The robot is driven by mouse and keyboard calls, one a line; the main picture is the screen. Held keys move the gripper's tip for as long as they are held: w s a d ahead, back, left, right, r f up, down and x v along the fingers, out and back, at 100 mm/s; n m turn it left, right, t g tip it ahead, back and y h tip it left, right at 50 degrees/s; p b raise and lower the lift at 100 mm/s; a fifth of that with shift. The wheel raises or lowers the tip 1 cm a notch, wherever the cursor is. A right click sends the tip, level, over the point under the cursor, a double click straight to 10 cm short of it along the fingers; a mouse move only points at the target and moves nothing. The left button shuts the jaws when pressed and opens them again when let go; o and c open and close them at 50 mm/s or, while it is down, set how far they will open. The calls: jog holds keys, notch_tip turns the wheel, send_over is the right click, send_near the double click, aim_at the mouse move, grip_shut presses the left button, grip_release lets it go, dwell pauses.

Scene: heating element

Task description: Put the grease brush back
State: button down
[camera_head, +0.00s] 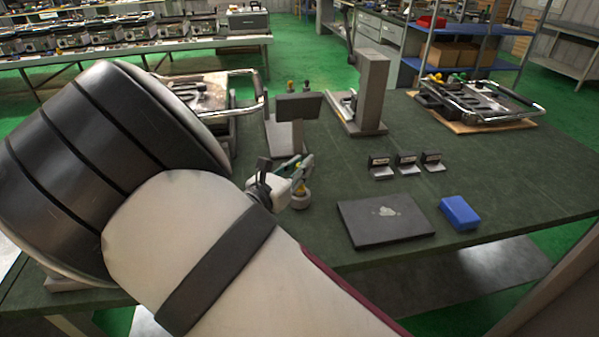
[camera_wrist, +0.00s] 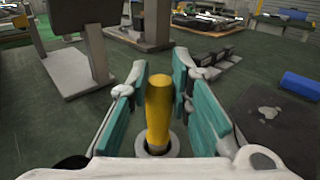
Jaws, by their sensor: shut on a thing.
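The grease brush shows in the wrist view as an upright yellow handle (camera_wrist: 158,108) between the teal finger pads of my gripper (camera_wrist: 158,125). My gripper is shut on the handle. In the head view my gripper (camera_head: 298,172) is low over the near middle of the table, with a bit of yellow between its fingers. A round pale container (camera_head: 301,201) stands right below it, and its rim (camera_wrist: 174,145) rings the handle's lower end in the wrist view. The bristles are hidden, and I cannot tell whether the brush rests on the container's bottom.
A dark flat plate (camera_head: 385,222) and a blue box (camera_head: 459,213) lie to the right. Several small labelled blocks (camera_head: 406,165) stand behind the plate. A grey stand (camera_head: 296,118) and a taller post (camera_head: 371,92) rise behind my gripper. The green table (camera_head: 510,185) is clear at right.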

jog(key=shift+f, duration=0.25)
jog(key=c, duration=1.4)
grip_release()
jog(key=shift+c, duration=0.2)
